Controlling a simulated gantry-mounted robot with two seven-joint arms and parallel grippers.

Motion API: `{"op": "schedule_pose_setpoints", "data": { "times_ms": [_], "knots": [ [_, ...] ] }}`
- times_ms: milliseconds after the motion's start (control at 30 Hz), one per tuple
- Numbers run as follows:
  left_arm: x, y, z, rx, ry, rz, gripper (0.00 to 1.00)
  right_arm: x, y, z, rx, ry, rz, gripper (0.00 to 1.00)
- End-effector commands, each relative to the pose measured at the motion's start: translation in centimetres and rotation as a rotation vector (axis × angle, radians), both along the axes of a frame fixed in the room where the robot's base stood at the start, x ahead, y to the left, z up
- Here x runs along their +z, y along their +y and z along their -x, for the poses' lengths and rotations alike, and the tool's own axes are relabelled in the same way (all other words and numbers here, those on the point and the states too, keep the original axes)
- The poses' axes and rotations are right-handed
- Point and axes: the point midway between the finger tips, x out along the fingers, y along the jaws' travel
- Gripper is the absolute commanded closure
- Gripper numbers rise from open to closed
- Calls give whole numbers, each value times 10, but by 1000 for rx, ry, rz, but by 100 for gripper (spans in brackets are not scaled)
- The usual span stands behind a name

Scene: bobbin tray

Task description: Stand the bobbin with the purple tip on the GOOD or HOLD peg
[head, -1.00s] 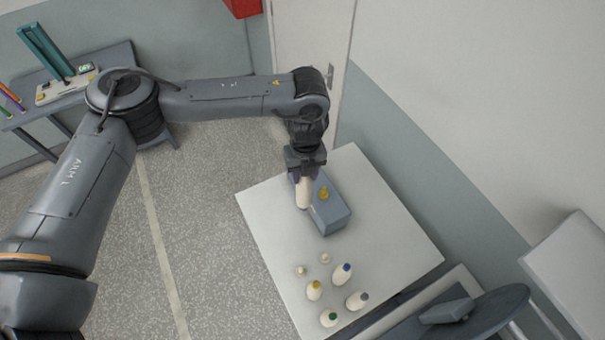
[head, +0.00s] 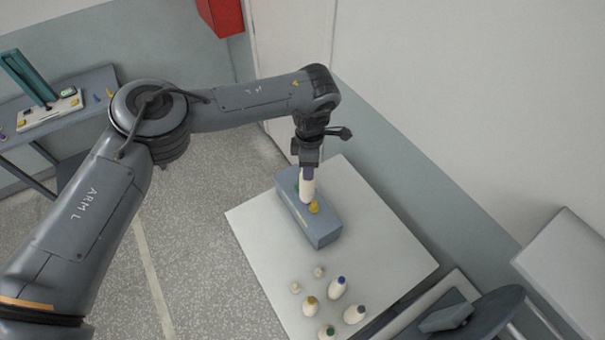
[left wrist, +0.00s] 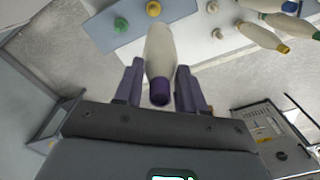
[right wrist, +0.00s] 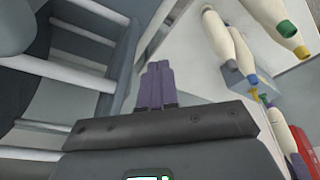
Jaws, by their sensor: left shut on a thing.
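My left gripper (head: 306,168) is shut on the bobbin with the purple tip (head: 307,189), which hangs over the blue-grey peg block (head: 322,233). In the left wrist view, this cream bobbin (left wrist: 160,48) sits between the purple fingers (left wrist: 160,88), purple tip toward the gripper. A yellow peg (head: 314,207) shows beside the bobbin's lower end, and a green peg (head: 297,187) is partly hidden behind it. No peg labels are legible. My right gripper (right wrist: 158,85) is shut and empty, fingers together.
A side table (head: 98,80) stands at the far left.

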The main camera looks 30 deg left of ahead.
Motion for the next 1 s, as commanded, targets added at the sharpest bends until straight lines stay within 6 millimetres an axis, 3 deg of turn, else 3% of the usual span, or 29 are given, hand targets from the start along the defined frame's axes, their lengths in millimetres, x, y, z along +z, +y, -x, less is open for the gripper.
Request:
{"op": "schedule_pose_setpoints", "data": {
  "times_ms": [200, 367, 1000],
  "knots": [
    [15, -10, -20, -189, -14, 1, 100, -2, 1, 0, -2, 0, -3, 100],
    [19, -14, -26, -230, -17, 3, 100, -4, 1, 0, -2, 0, -3, 100],
    [-18, -15, -27, -235, -16, 4, 100, -39, -2, 1, 5, 1, 7, 100]
  ]
}}
